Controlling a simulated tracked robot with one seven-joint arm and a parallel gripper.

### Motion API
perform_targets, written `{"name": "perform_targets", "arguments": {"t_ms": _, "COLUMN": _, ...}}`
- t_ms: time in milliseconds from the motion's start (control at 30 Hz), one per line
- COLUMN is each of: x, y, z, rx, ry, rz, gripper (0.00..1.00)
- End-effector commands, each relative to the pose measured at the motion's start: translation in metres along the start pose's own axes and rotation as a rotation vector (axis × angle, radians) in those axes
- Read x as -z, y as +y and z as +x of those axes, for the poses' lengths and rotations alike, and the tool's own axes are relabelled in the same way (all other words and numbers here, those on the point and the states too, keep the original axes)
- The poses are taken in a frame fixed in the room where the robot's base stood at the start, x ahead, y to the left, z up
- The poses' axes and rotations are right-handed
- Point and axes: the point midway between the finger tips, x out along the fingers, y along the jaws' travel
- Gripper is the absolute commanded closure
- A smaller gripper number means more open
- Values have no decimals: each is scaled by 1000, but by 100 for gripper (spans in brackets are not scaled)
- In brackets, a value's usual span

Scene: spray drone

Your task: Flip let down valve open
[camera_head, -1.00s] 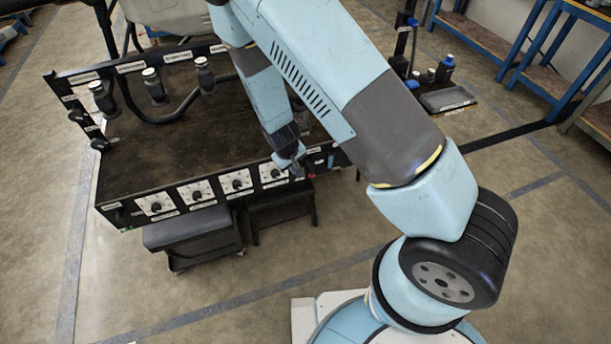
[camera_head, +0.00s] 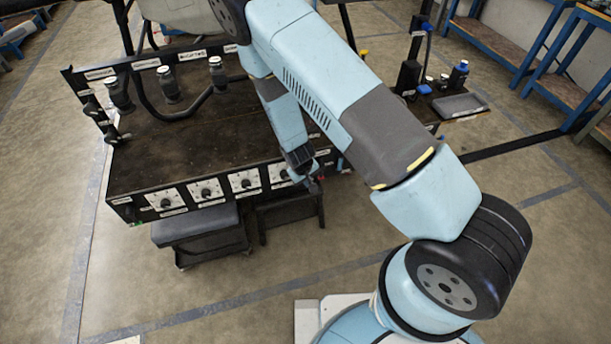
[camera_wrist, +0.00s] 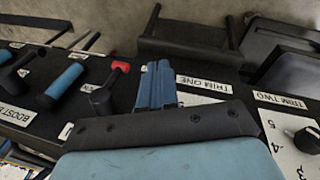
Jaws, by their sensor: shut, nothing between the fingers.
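My gripper (camera_wrist: 158,85) shows in the wrist view as blue fingers, shut and empty, beside the TRIM ONE label. A black lever with a red knob (camera_wrist: 121,66) is just left of the fingers, with a small gap in the picture. Further left are a lever with a blue grip (camera_wrist: 66,80) and a black lever (camera_wrist: 18,70) by a label starting BOOST. The let down valve's label cannot be read, so I cannot tell which lever is its own. In the head view my gripper (camera_head: 305,172) is at the front right of the black bench (camera_head: 200,145), near a red knob (camera_head: 321,178).
Dials (camera_head: 245,180) line the bench's front panel, left of my gripper. The TRIM TWO dial (camera_wrist: 306,138) is at right in the wrist view. Black bottle-like parts (camera_head: 168,84) stand along the bench's back. A grey-topped stool (camera_head: 195,224) stands below the front panel.

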Motion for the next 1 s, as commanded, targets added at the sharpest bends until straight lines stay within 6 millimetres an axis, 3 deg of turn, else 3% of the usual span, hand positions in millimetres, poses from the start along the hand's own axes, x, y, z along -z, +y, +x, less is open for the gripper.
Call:
{"name": "perform_targets", "arguments": {"t_ms": 367, "x": 6, "y": 30, "z": 25, "rx": 0, "ry": 0, "rz": 2, "gripper": 100}}
{"name": "perform_targets", "arguments": {"t_ms": 1000, "x": 5, "y": 38, "z": 29, "rx": -18, "ry": -7, "rz": 4, "gripper": 100}}
